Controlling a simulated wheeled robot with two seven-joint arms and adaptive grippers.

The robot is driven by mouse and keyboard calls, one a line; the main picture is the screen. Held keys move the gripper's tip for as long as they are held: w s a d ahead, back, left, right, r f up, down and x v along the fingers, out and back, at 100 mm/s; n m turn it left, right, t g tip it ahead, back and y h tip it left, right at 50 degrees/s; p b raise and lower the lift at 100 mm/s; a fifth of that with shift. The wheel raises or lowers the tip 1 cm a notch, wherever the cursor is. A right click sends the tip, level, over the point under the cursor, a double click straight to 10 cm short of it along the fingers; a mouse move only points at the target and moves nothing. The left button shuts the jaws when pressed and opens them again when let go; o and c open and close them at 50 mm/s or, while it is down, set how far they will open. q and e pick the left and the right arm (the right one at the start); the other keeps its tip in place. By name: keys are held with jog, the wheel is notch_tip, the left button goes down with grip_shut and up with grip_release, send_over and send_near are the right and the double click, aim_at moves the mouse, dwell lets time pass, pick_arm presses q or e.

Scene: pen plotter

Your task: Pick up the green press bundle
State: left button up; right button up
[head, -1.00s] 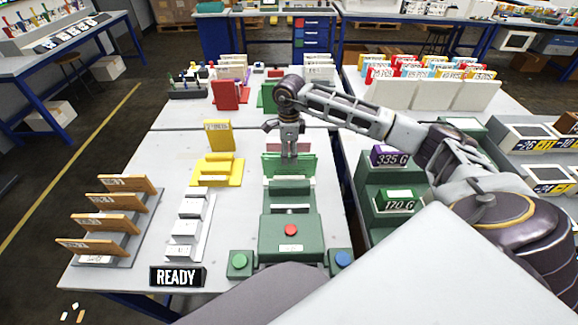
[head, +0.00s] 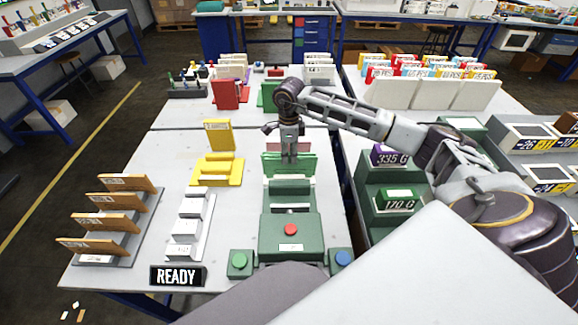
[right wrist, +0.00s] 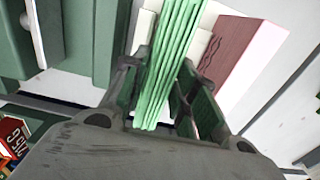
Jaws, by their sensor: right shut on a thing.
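The green press bundle (head: 275,165) stands upright at the back of the green press machine (head: 291,229) in the head view. In the right wrist view the bundle (right wrist: 171,65) shows as a stack of several thin green sheets between the fingers. My right gripper (head: 289,158) reaches down from above and is shut on the bundle. The same gripper (right wrist: 165,95) has a finger on either side of the sheets in the wrist view. I cannot tell whether the bundle is clear of the surface under it. My left gripper is not in view.
A pinkish block (right wrist: 243,55) lies close beside the bundle. A yellow holder (head: 217,172), a white rack (head: 190,225) and orange boards (head: 102,222) stand to the left. Scales reading 335 G (head: 390,158) and 170 G (head: 397,201) stand to the right. A READY sign (head: 178,276) is in front.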

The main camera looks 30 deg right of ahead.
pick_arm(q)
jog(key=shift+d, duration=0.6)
pick_arm(e)
grip_shut()
jog(key=shift+r, duration=0.75)
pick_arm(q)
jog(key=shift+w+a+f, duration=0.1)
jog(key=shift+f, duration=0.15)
pick_arm(e)
notch_tip(320, 180, up, 8)
jog(key=shift+r, duration=0.25)
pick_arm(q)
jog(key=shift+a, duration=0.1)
